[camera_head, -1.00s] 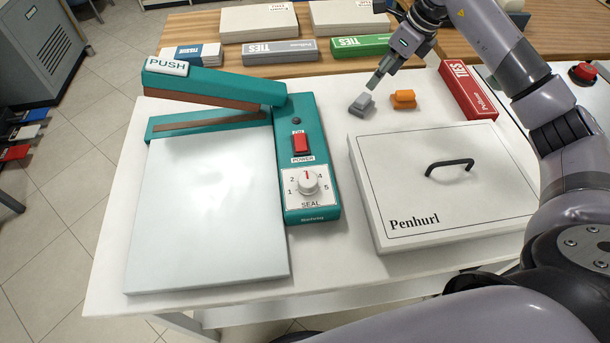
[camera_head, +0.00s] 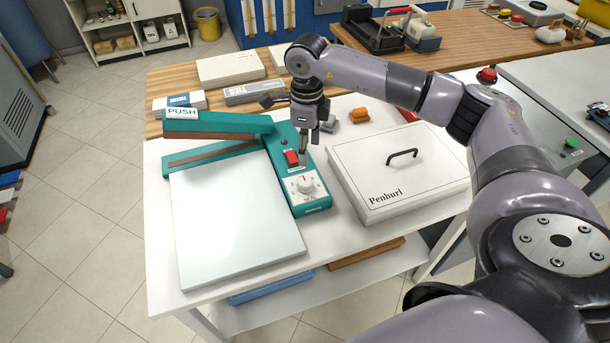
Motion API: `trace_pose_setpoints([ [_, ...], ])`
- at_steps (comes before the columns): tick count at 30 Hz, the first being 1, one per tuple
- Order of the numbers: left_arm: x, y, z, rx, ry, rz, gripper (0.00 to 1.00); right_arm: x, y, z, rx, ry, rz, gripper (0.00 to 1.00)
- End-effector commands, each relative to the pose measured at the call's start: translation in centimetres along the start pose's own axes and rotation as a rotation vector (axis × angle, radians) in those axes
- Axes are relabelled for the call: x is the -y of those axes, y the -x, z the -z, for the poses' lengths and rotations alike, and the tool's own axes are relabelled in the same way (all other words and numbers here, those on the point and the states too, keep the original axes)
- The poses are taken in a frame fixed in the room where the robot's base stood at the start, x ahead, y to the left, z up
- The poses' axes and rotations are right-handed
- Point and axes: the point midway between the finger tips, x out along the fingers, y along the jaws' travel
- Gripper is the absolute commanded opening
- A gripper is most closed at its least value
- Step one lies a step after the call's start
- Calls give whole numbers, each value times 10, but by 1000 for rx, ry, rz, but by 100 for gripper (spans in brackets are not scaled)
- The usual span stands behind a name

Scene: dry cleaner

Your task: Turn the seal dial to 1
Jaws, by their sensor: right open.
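The heat sealer has a teal control panel (camera_head: 312,205) with a white seal dial (camera_head: 305,185) at its near end. The dial sits on a numbered plate; its pointer is too small to read now. The red power switch (camera_head: 291,158) is just behind the dial. My right gripper (camera_head: 310,149) points down, open and empty, above the panel near the switch and behind the dial, apart from the dial. My left gripper is not in view.
The sealer's teal press arm (camera_head: 222,123) is raised at left, over its white bed (camera_head: 232,225). A white box lid marked Penhurl (camera_head: 400,172) lies to the right. A grey clip (camera_head: 330,124) and an orange clip (camera_head: 359,115) lie behind it.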

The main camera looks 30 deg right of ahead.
Motion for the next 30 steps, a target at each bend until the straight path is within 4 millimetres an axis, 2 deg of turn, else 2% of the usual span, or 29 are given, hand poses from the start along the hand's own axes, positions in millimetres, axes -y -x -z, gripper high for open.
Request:
trace_pose_setpoints([
  [4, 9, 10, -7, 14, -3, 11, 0, -1, -32, 0, -3, 0, -3, 53],
  [10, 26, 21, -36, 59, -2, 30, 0, -1, -74, 0, -2, 0, -3, 53],
  [15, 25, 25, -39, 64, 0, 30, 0, 0, -99, 0, -1, -1, -2, 53],
  [21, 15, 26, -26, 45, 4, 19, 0, 0, -113, -1, 1, 1, 0, 53],
  [25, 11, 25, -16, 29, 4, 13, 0, 0, -114, -1, 2, 1, 1, 53],
  [30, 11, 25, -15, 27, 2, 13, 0, 0, -114, -1, 1, 1, 0, 51],
])
